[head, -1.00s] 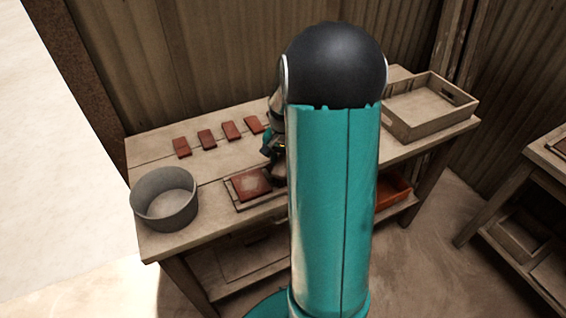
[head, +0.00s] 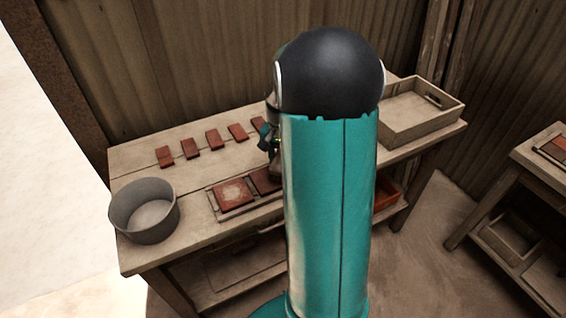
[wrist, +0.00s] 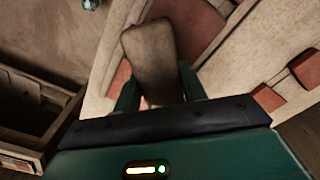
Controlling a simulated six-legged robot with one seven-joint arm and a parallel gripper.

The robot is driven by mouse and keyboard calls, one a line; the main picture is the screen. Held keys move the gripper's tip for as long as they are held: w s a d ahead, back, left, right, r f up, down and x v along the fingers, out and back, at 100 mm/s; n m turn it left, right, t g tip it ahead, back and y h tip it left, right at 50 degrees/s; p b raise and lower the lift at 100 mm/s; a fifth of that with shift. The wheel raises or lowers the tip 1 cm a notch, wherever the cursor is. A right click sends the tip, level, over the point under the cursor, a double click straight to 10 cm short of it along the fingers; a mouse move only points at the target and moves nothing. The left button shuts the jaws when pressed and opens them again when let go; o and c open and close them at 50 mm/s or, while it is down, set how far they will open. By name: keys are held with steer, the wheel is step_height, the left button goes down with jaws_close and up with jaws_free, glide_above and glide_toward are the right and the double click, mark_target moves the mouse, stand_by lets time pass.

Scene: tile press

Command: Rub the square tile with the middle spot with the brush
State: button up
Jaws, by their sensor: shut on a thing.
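A square red tile (head: 233,194) with a pale dusty patch lies in a wooden frame on the bench in the head view. A second square red tile (head: 264,181) lies to its right, partly hidden by my arm. I cannot tell for sure which one has the middle spot. In the wrist view my gripper (wrist: 158,88) is shut on the brush (wrist: 150,50), a pale brown wooden block between the green fingers. Red tile surfaces (wrist: 196,25) show beyond it. Whether the brush touches a tile is hidden. In the head view my arm covers most of the gripper.
A grey bucket (head: 145,210) stands at the bench's left end. Several small red tiles (head: 213,139) lie in a row at the back. An orange bin (head: 386,193) shows below the bench. Another table stands at far right.

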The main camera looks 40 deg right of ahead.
steer(key=shift+a+r, duration=0.2)
steer(key=shift+r, duration=0.65)
steer(key=shift+d+r, duration=0.1)
steer(key=shift+r, duration=1.75)
